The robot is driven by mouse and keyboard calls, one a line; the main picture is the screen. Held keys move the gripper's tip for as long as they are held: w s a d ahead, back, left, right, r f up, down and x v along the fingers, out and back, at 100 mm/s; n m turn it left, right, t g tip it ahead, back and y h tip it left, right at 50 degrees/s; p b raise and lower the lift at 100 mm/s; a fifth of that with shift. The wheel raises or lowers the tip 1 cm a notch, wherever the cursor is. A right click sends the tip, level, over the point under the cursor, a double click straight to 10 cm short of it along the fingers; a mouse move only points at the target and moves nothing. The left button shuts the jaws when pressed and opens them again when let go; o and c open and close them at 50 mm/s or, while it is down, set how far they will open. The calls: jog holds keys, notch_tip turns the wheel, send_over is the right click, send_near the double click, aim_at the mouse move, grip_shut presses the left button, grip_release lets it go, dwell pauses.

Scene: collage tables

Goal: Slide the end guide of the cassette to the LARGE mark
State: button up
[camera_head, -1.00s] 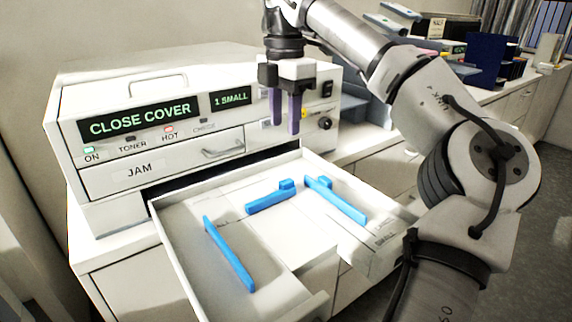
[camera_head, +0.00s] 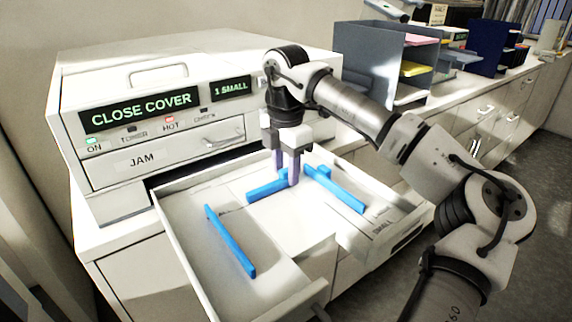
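The cassette (camera_head: 190,255) is a pale tray pulled out of the machine's front. Its end guide is probably the blue bar (camera_head: 260,193) near the back, whose raised tab at its right end is now mostly hidden by my fingers. My gripper (camera_head: 287,178) points down with its two purple fingers apart, at the right end of this bar. Whether the tab is between the fingers or touched by them, I cannot tell. A SMALL mark (camera_head: 383,227) shows on the cassette's right part; I cannot make out a LARGE mark.
A blue guide (camera_head: 230,242) stands at the cassette's left and another (camera_head: 338,190) just right of my fingers. The white machine (camera_head: 200,75) rises behind, its display reading CLOSE COVER. Grey paper trays (camera_head: 375,55) stand to the right. The cassette's front middle is clear.

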jog(key=shift+c, duration=0.2)
grip_shut()
jog(key=shift+w, duration=0.1)
jog(key=w+a+p, duration=0.1)
jog(key=w+a, duration=0.1)
jog(key=w, duration=0.1)
jog(key=shift+a+r, duration=0.1)
jog(key=shift+a, duration=0.05)
jog(key=shift+w+a, duration=0.25)
jog(key=shift+w, duration=0.15)
jog(key=shift+o, duration=0.2)
grip_release()
